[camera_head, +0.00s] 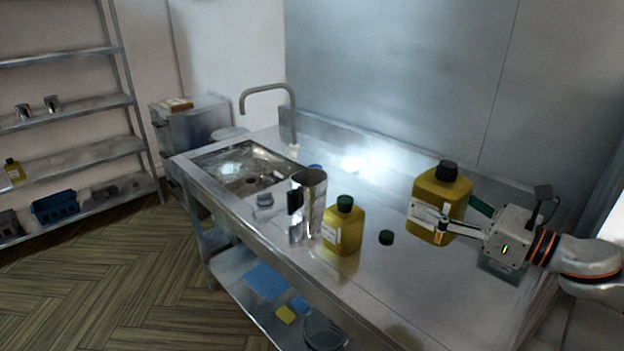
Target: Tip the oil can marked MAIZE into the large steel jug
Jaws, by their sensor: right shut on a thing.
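The large steel jug (313,205) stands upright on the steel counter, left of centre, with a dark handle on its left. A yellow oil can with a dark green cap (343,230) stands upright just right of the jug. A second yellow oil can with a black cap (453,195) is farther right and upright. My right gripper (432,219) is shut on this black-capped can, reaching from the right. I cannot tell whether its base touches the counter. The labels are too small to read, so I cannot tell which can is marked MAIZE. My left gripper is not in view.
A loose dark cap (386,237) lies on the counter (400,280) between the cans. A sink (240,170) with a tall tap (270,90) is at the left end. A small clear item (264,200) is left of the jug. The counter's front right is clear.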

